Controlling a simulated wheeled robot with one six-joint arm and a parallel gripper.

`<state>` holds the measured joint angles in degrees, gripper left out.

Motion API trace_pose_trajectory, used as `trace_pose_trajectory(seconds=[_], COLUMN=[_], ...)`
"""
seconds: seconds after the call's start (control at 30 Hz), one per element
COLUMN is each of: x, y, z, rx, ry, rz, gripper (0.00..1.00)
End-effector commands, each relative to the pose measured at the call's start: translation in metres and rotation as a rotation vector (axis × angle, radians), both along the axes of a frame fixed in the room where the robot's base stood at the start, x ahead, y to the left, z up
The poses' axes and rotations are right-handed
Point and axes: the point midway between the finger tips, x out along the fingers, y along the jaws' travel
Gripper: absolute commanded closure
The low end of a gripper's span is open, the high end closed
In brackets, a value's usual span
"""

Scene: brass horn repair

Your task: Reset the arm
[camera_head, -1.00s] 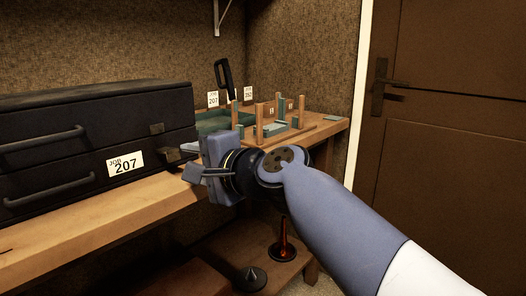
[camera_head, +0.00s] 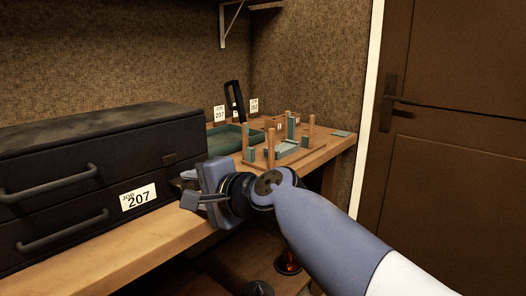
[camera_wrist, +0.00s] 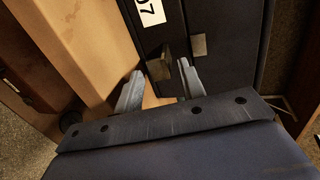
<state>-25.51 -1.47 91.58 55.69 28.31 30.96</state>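My gripper (camera_head: 187,188) is in front of the bench at the right end of a black two-drawer case. In the wrist view my gripper (camera_wrist: 160,82) has two grey fingers spread apart, with nothing held between them. Beyond the fingers are the dark case front and a pale metal tab (camera_wrist: 199,45). My arm reaches in from the lower right of the head view, bent at the wrist.
The black case (camera_head: 90,180), labelled 207, stands on the wooden bench (camera_head: 100,246). Right of it are a green tray (camera_head: 224,141) and a wooden rack (camera_head: 290,152) with upright pegs. A brown door (camera_head: 455,130) is at right. Dark-based items stand below the bench.

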Motion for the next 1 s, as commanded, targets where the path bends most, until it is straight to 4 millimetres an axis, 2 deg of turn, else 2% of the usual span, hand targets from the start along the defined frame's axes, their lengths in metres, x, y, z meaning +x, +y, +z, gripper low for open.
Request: trace_pose_trajectory(seconds=[0.03, 1.0], x=[0.000, 0.002], y=[0.000, 0.003], z=[0.006, 0.020], rx=[-0.007, -0.149], ry=[0.007, 0.129], rz=[0.001, 0.001], gripper=[0.62, 0.62])
